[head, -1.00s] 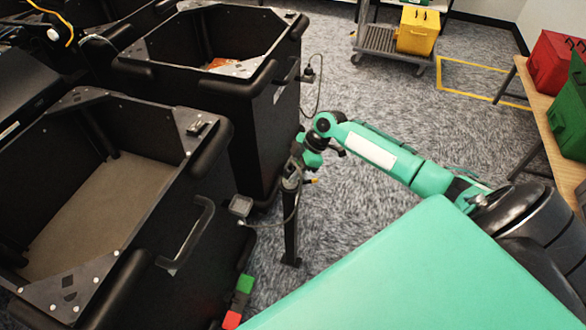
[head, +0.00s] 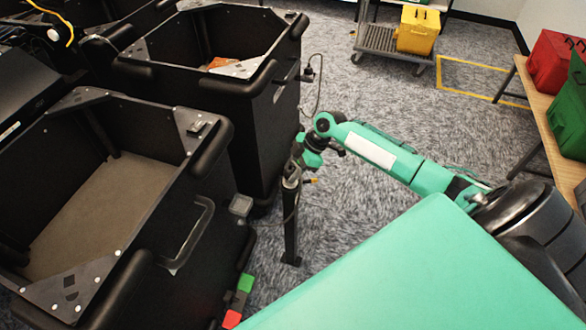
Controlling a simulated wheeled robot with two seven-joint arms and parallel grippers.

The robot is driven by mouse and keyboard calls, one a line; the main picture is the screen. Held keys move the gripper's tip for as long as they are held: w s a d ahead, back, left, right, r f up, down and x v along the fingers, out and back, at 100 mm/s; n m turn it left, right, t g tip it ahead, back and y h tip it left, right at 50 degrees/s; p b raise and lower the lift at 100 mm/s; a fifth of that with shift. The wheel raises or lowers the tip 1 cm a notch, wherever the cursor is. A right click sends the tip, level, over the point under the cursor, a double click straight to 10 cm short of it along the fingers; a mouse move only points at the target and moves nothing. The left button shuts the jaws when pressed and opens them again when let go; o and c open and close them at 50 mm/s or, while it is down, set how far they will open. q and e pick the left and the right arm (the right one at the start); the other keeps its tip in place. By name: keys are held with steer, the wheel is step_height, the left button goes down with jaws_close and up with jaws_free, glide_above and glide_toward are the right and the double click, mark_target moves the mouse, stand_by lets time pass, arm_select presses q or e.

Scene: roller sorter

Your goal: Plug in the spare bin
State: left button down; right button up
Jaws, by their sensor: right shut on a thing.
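A near black bin (head: 222,175) stands at the left, empty, with a brown floor inside. A small grey box (head: 240,206) is on its right side, and a thin dark cable runs from there toward a black post (head: 290,225). My right gripper (head: 293,177) is at the top of the post, reaching down from my green arm. It is shut on what seems to be the cable's plug, which is mostly hidden by the gripper. I cannot tell whether the plug is seated in the post. A small orange-tipped piece (head: 312,181) shows beside it. My left gripper is not in view.
A second black bin (head: 250,95) with orange items inside stands behind, its own cable (head: 318,85) hanging at its right. A cart with a yellow bin (head: 417,30) is at the back. A table (head: 545,95) with red and green bins is at the right. Carpet between is clear.

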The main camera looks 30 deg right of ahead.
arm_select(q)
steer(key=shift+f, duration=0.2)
arm_select(e)
steer(key=shift+f, duration=0.35)
steer(key=o, duration=1.1)
steer(key=shift+o, duration=0.2)
arm_select(q)
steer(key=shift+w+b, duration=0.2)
steer(key=shift+b, duration=0.3)
arm_select(e)
steer(key=v, duration=1.3)
steer(key=shift+d+r, duration=0.2)
steer(key=shift+r, duration=0.1)
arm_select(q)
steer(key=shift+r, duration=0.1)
arm_select(e)
steer(key=shift+s+a+f, duration=0.1)
steer(key=shift+s, duration=0.05)
